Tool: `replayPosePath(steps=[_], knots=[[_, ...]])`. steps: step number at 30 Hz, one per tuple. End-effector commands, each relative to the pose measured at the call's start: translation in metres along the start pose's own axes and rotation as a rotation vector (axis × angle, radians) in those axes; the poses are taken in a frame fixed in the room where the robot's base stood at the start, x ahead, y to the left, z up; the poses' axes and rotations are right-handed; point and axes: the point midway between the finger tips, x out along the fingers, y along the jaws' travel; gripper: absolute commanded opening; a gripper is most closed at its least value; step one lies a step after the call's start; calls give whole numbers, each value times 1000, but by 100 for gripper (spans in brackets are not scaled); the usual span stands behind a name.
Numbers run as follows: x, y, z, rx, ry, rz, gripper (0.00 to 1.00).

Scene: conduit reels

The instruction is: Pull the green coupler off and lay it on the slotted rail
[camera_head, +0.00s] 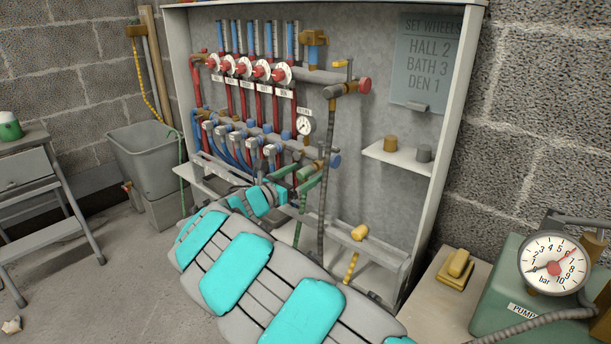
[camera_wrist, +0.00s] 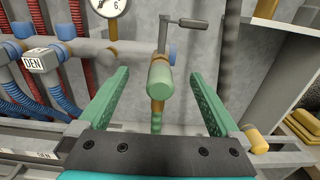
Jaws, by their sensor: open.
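The green coupler (camera_wrist: 161,78) hangs at the middle of the wrist view, below a grey pipe and valve lever. A brass piece and a green hose end show under it. In the head view the coupler (camera_head: 306,172) is small and partly crowded by my fingers. My gripper (camera_wrist: 158,92) is open, one green finger on each side of the coupler, with visible gaps in the wrist view. In the head view my gripper (camera_head: 297,180) is at the manifold's lower right. The slotted rail (camera_head: 380,252) runs along the cabinet's bottom; a yellow-ended hose (camera_head: 358,233) sits at it.
A round gauge (camera_head: 305,125) and the blue-and-red manifold pipes are close to my gripper's left. A grey braided hose (camera_head: 323,190) hangs close on the right. A small shelf (camera_head: 398,155) holds brass and grey caps. A green pump (camera_head: 500,295) stands at front right.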

Motion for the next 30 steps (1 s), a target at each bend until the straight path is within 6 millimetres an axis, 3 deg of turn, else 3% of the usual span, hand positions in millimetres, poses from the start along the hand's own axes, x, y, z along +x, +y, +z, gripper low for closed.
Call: replayPosePath(steps=[22,30], knots=[[0,0,0,0,1,0,99],[0,0,0,0,0,0,70]])
